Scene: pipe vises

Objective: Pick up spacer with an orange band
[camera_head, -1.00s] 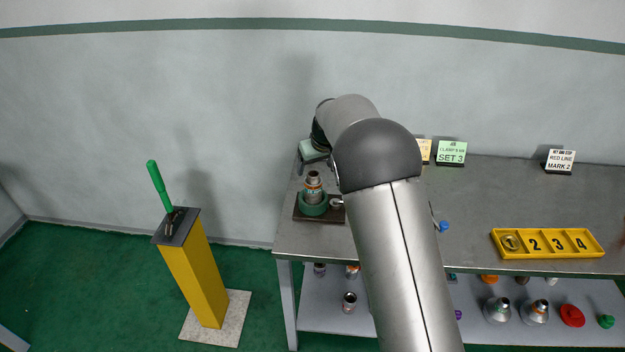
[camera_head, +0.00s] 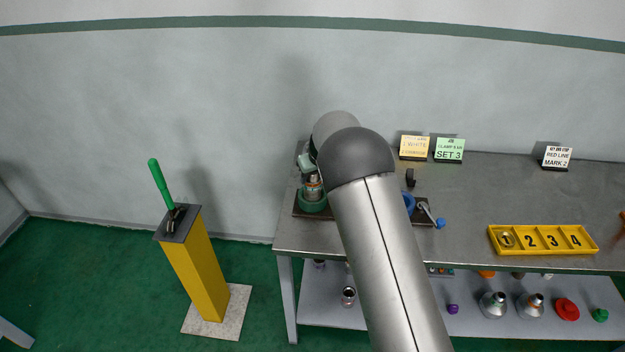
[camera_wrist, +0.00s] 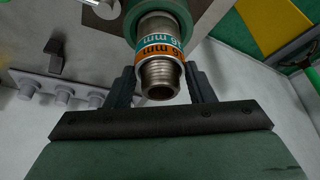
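The metal spacer with an orange band (camera_wrist: 160,50) shows in the wrist view, its threaded end toward my gripper. A teal band sits directly behind the orange one; I cannot tell whether it belongs to a separate piece. The spacer (camera_head: 312,187) stands upright in the green round vise (camera_head: 312,205) at the table's left end. My gripper (camera_wrist: 161,88) is open, with one dark finger on each side of the spacer. Contact is not clear. In the head view my gripper (camera_head: 307,164) is close above the spacer, partly hidden by my arm.
On the grey table (camera_head: 465,205) stand a yellow numbered tray (camera_head: 542,241), sign cards (camera_head: 449,150) and a second fixture with a blue handle (camera_head: 425,213). The lower shelf (camera_head: 320,305) holds loose parts. A yellow post (camera_head: 196,278) with a green-handled tool stands left.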

